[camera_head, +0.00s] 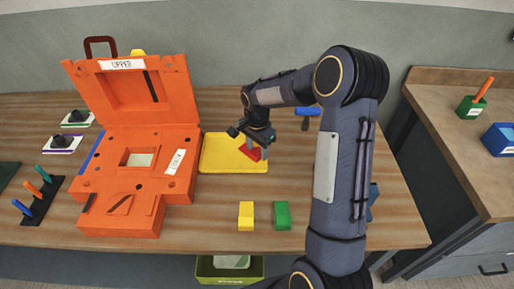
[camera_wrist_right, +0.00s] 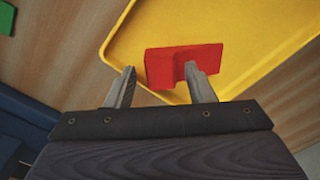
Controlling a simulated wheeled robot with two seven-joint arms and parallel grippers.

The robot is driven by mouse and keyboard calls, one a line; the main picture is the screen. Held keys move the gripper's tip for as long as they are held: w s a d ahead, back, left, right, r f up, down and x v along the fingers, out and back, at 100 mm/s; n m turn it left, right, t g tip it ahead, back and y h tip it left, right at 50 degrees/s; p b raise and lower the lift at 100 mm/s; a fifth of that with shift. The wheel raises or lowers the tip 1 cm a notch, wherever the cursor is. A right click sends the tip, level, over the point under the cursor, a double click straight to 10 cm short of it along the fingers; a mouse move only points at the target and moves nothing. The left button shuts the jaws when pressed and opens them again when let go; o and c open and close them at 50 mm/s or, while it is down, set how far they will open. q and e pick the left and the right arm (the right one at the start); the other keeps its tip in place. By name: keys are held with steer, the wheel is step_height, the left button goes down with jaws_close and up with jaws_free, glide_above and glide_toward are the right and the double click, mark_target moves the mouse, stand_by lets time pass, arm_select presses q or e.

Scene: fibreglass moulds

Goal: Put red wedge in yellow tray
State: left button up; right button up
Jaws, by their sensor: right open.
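The red wedge (camera_head: 251,152) is at the right part of the yellow tray (camera_head: 220,165), below my right gripper (camera_head: 255,144). In the right wrist view the red wedge (camera_wrist_right: 175,64) overlaps the rim of the yellow tray (camera_wrist_right: 240,25). The fingers of my right gripper (camera_wrist_right: 162,88) are apart, and one finger covers part of the wedge's near side. I cannot tell whether that finger touches it or whether the wedge rests fully on the tray floor. My left gripper is not in view.
An open orange mould (camera_head: 150,190) stands left of the tray. A yellow block (camera_head: 246,216) and a green block (camera_head: 283,216) sit near the front edge. A blue-handled tool (camera_head: 308,112) lies behind my right arm. A green bin (camera_head: 230,270) is below the table.

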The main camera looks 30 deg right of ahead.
mark_target(257, 152)
step_height(257, 152, up, 12)
steer(key=s+a+r+n+t+y, duration=0.1)
steer(key=s+a+r+n, duration=0.2)
steer(key=s, duration=0.4)
steer(key=s+a+r+n+t+y, duration=0.1)
steer(key=s+a+r+n+t, duration=0.15)
steer(key=s, duration=0.35)
steer(key=s+a+f+n+t+y, duration=0.1)
steer(key=s+a+n, duration=0.2)
steer(key=s, duration=0.3)
steer(key=s+a+f+n+t, duration=0.1)
steer(key=s+a+f+n, duration=0.1)
steer(key=s+n, duration=0.3)
steer(key=shift+s+a+y+b, duration=0.3)
steer(key=shift+s+a+y, duration=0.1)
steer(key=shift+s+a, duration=0.6)
steer(key=shift+s+d, duration=0.1)
steer(key=shift+c, duration=0.4)
